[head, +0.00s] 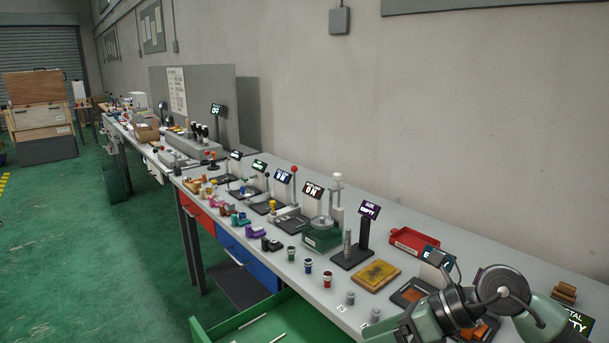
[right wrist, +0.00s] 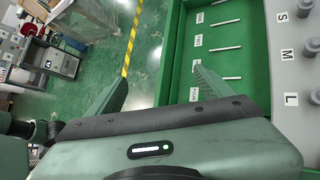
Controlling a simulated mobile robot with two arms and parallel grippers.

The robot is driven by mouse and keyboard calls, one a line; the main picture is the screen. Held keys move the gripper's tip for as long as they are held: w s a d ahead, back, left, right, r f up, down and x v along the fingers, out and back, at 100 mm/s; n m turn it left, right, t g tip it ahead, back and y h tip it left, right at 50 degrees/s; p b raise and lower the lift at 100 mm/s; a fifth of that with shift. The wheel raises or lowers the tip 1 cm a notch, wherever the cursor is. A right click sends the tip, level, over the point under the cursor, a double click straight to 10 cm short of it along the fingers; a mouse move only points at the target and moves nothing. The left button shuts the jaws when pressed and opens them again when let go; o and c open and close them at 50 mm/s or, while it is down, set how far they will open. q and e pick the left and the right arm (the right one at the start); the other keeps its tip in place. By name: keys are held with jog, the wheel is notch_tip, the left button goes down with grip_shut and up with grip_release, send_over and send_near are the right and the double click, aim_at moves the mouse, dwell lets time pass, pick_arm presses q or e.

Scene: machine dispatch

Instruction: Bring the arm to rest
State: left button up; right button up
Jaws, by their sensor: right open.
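My right arm (head: 470,305) comes in at the lower right of the head view, folded over the near end of the bench. Its gripper is not clearly seen there. In the right wrist view my right gripper (right wrist: 158,80) is open, its two green fingers wide apart with nothing between them. The fingers appear over or beside the left edge of an open green drawer (right wrist: 228,60); I cannot tell their height above it. My left gripper is in neither view.
The open green drawer also shows in the head view (head: 225,328), with metal pins. The long grey bench (head: 420,225) holds several fixtures with small displays, coloured parts and a red tray (head: 413,242). Grey pegs marked S, M, L line its edge. Green floor (head: 110,250) is clear at left.

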jog(key=a+r+m+t+y, duration=0.65)
jog(key=a+r+y, duration=0.2)
jog(key=r, duration=0.25)
jog(key=w+d+f+m+t+h, duration=0.2)
jog(key=d+f+m+t+h, duration=0.35)
jog(key=m, duration=0.75)
jog(key=w+d+f+m+t+h, duration=0.2)
jog(key=d+m+t+h, duration=0.4)
jog(key=d+m+h, duration=0.5)
jog(key=s+d+f+m+g+h, duration=0.25)
jog(key=s+f+m+g, duration=0.2)
jog(key=f+m, duration=0.5)
jog(key=s+a+f+m+g, duration=0.1)
jog(key=s+f+m+g, duration=0.1)
jog(key=s+f+g, duration=0.65)
jog(key=s+f+m+g, duration=0.1)
jog(key=s+f+g, duration=0.3)
jog(key=s+f, duration=1.05)
jog(key=f, duration=1)
jog(key=s+f, duration=0.2)
jog(key=f, duration=1)
jog(key=s+d+f+g, duration=0.2)
jog(key=s+d+f, duration=0.1)
jog(key=s+f, duration=1.2)
jog(key=shift+s+f, duration=0.15)
jog(key=shift+s, duration=0.5)
